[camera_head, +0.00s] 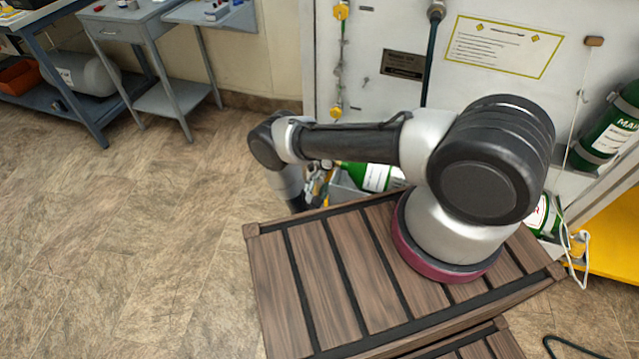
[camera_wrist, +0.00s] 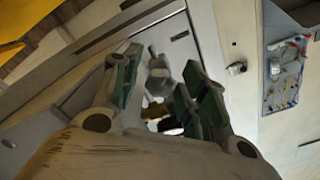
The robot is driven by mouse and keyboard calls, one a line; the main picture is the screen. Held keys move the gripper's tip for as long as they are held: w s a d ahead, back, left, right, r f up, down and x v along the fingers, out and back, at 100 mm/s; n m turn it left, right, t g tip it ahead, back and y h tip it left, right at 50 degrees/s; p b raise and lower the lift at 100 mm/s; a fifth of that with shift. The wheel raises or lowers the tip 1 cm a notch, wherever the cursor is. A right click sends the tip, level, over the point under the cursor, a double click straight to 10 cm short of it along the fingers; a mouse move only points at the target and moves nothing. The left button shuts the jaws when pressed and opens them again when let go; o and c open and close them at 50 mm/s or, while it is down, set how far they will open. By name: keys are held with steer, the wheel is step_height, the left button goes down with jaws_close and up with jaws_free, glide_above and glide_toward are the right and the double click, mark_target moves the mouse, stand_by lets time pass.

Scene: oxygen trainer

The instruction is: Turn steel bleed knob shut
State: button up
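In the wrist view my gripper (camera_wrist: 162,88) has its two green-padded fingers spread, with a gap between them. A small grey metal part (camera_wrist: 158,74), which may be the steel bleed knob, shows in that gap, with a darker brass-coloured part below it. I cannot tell whether the fingers touch it or how far off it is. In the head view my arm reaches left and down, and its end is hidden behind my own links. Small brass and grey fittings (camera_head: 320,182) show beside it. No knob can be made out there.
Green cylinders (camera_head: 376,178) lie low in front of the white panel (camera_head: 395,100), close to my arm. Another green cylinder (camera_head: 612,130) is strapped at the right. A slatted wooden surface (camera_head: 312,275) lies under my base. Blue tables (camera_head: 150,18) stand back left; the left floor is clear.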

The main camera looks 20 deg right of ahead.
jaws_close()
steer(key=shift+m, duration=0.4)
steer(key=m, duration=1)
steer(key=shift+m, duration=0.4)
steer(key=m, duration=0.6)
steer(key=shift+r, duration=0.1)
steer(key=m, duration=0.7)
steer(key=shift+s, duration=0.1)
